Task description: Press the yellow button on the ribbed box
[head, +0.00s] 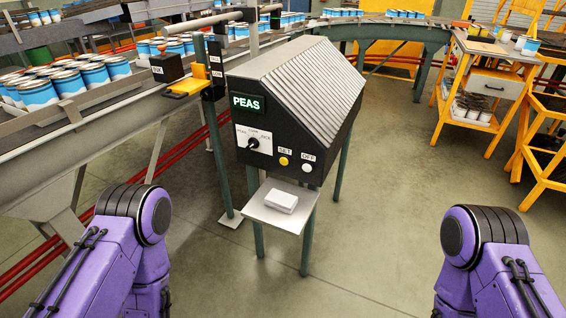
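The ribbed box (300,88) stands on dark green legs in the middle of the head view, black with a grey ribbed sloping top. Its front panel carries a lit green PEAS sign, a rotary knob (253,143) on a white dial plate, a yellow button (284,161) under a SET label, and a white button (307,168) under an OFF label. Nothing covers the yellow button. My two purple arms show at the lower left and lower right, both well apart from the box. Neither gripper is in view.
A small shelf (262,212) with a white block (281,200) juts out below the panel. A conveyor with blue-and-white cans (68,82) runs along the left. A yellow-framed bench (486,75) stands at the right. The floor before the box is clear.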

